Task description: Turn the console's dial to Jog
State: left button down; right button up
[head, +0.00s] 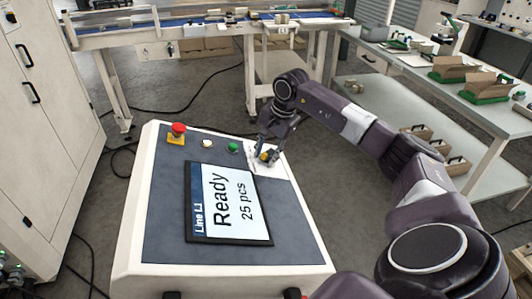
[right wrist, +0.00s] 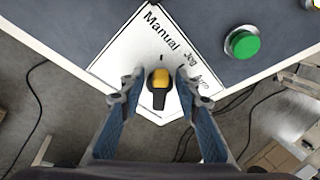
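The console (head: 160,215) stands in front of me. Its dial (right wrist: 160,88) is a black knob with a yellow end, on a white label plate (right wrist: 120,62) reading Manual, Jog and Auto. In the right wrist view the yellow end faces up, toward a short black tick; I cannot tell which label that tick belongs to. My right gripper (right wrist: 160,82) is open, with one fingertip on each side of the dial and visible gaps between. In the head view the right gripper (head: 268,150) partly hides the dial and plate. My left gripper is out of view.
A green button (right wrist: 243,43) sits beside the plate. A white button (head: 207,143) and a red emergency stop (head: 178,131) are farther left. The screen (head: 230,203) reads Line L1, Ready, 25 pcs. A workbench (head: 420,75) stands at the right and a conveyor (head: 200,25) at the back.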

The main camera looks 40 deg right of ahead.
jog(key=c, duration=0.8)
jog(key=shift+o, duration=0.2)
jog(key=m, duration=0.1)
jog(key=m+p, duration=0.1)
jog(key=m+g+p, duration=0.1)
jog(key=shift+w+r+m, duration=0.25)
jog(key=shift+w+m, duration=0.05)
jog(key=shift+w, duration=0.1)
jog(key=m, duration=0.2)
jog(key=shift+w+m+g+p, duration=0.25)
jog(key=shift+m+g+p, duration=0.15)
jog(key=shift+w+d+f+m+g, duration=0.1)
jog(key=shift+m+g, duration=0.2)
jog(key=shift+m, duration=0.6)
